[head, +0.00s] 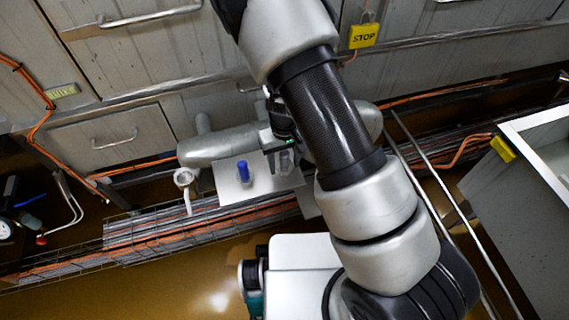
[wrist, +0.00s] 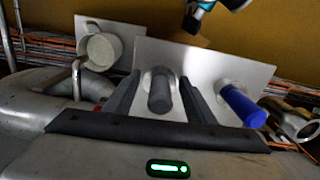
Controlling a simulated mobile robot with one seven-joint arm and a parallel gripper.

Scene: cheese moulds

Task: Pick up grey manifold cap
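The grey manifold cap (wrist: 159,92) is a dark grey cylinder on a pale round base, standing out from a white plate. In the wrist view it shows between the two fingers of my gripper (wrist: 157,88), with gaps on both sides. My gripper is open, and neither finger visibly touches the cap. A blue cap (wrist: 243,106) on a clear base stands on the same white plate (wrist: 206,62), to the right of my gripper. In the head view the blue cap (head: 243,171) is left of my gripper (head: 281,160), and the grey cap is hard to make out there.
A grey pipe (head: 215,149) runs behind the plate, with a ring-shaped fitting (head: 184,177) at its left end. Orange cables in a wire tray (head: 140,240) pass below. Metal cabinets with handles (head: 115,139) stand behind. A pale-topped cabinet (head: 535,150) is at right.

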